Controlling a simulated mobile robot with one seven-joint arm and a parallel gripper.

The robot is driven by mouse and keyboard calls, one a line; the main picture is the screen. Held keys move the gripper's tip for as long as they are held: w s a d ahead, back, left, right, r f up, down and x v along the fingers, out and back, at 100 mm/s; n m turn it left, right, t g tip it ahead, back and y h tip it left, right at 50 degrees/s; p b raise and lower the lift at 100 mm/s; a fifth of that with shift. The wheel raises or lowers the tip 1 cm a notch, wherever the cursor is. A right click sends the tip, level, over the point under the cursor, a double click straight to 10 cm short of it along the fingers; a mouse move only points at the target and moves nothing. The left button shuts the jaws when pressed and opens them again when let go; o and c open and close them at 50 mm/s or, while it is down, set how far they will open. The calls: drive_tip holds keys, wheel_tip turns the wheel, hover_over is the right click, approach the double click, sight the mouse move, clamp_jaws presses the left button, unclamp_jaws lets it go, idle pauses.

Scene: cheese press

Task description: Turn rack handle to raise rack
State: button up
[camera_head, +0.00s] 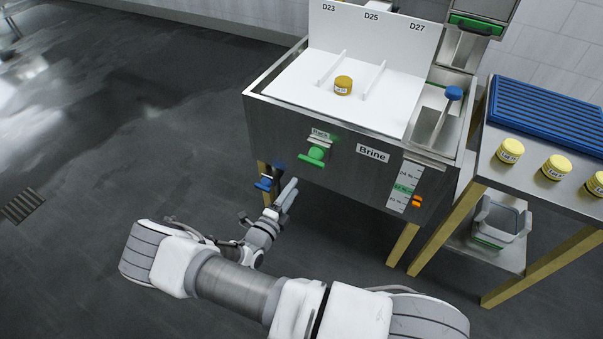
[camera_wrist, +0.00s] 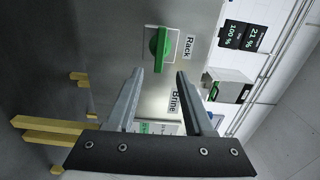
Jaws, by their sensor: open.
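The green rack handle (camera_head: 315,155) is on the front of the steel brine tank (camera_head: 275,130), below the "Rack" label (camera_head: 320,134). In the wrist view the handle (camera_wrist: 158,46) stands out from a pale plate, beyond my fingertips. My gripper (camera_head: 287,194) is below and left of the handle in the head view. In the wrist view my gripper (camera_wrist: 159,73) is open and empty, its fingers apart from the handle. The white rack (camera_head: 300,85) shows near the tank's rim, with a yellow round cheese (camera_head: 343,85) between two dividers.
A blue valve handle (camera_head: 264,184) is low on the tank's front, close to my gripper. A level gauge (camera_head: 404,187) is at the right. A side table (camera_head: 520,178) holds yellow cheeses and a blue grate (camera_head: 545,112).

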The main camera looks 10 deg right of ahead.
drive_tip(key=shift+v, duration=2.2)
drive_tip(key=s+d+r+m+g+y, duration=0.1)
drive_tip(key=s+d+r+m+g, duration=0.3)
drive_tip(key=r+m, duration=0.5)
drive_tip(key=s+d+r+m+g+y, duration=0.1)
drive_tip(key=d+r+m+g, duration=0.2)
drive_tip(key=r+m+g, duration=0.45)
drive_tip(key=s+d+r+m+g+y, duration=0.1)
drive_tip(key=s+d+r+m+g, duration=0.2)
drive_tip(key=r+m, duration=0.8)
drive_tip(key=s+d+r+m+t+y, duration=0.1)
drive_tip(key=s+r+m+t+y, duration=0.6)
drive_tip(key=s+r+m, duration=0.95)
wheel_tip(320, 180, up, 13)
drive_tip(key=w+m+g+p, duration=0.1)
drive_tip(key=w+m+p, duration=0.1)
drive_tip(key=p, duration=1.4)
drive_tip(key=shift+w+m+y, duration=0.3)
drive_tip(key=shift+w+m, duration=0.05)
drive_tip(key=shift+m, duration=0.15)
